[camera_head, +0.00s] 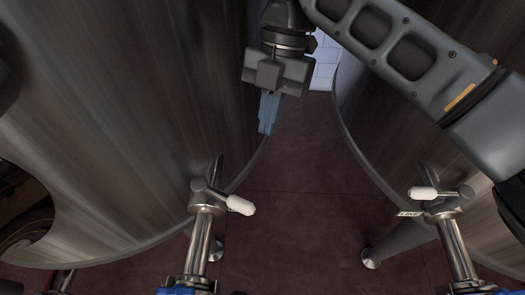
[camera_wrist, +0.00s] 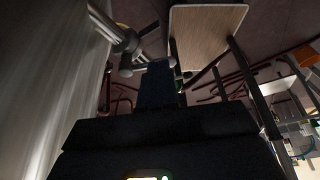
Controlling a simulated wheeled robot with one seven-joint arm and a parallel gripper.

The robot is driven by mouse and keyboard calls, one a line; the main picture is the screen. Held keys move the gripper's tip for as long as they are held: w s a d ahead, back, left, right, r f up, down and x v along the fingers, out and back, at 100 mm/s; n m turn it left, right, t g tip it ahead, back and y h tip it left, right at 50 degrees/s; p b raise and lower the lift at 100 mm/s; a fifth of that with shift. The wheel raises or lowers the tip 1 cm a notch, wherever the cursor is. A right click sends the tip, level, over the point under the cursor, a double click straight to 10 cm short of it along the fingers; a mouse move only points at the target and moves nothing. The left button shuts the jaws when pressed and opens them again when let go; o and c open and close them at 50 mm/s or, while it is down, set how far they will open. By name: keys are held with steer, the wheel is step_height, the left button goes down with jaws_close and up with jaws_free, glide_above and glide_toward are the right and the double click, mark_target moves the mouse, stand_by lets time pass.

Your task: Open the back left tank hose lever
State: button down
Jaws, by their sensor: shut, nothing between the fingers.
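A steel pipe valve with a white-tipped lever (camera_head: 240,204) stands beside the left tank (camera_head: 120,120) in the head view; the white grip points right. A second such lever (camera_head: 423,193) is on a pipe by the right tank (camera_head: 405,140), its white grip pointing left. I cannot tell from labels which is the back left one. My gripper (camera_head: 268,113) is shut and empty, hanging beside the left tank's wall, above and apart from the left lever. In the wrist view its dark blue fingers (camera_wrist: 157,85) are near a pale valve and lever (camera_wrist: 128,42), without clear contact.
Red-brown floor (camera_head: 290,190) shows between the two tanks, a fairly narrow gap. A slanted pipe leg (camera_head: 395,243) stands by the right tank. The wrist view shows a wooden-topped table (camera_wrist: 207,35) and red pipes or hoses beyond.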

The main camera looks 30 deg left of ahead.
mark_target(226, 199)
steer(key=s+d+f+p, duration=0.1)
steer(key=s+f+p, duration=0.1)
steer(key=s+f, duration=0.5)
steer(key=shift+x, duration=1)
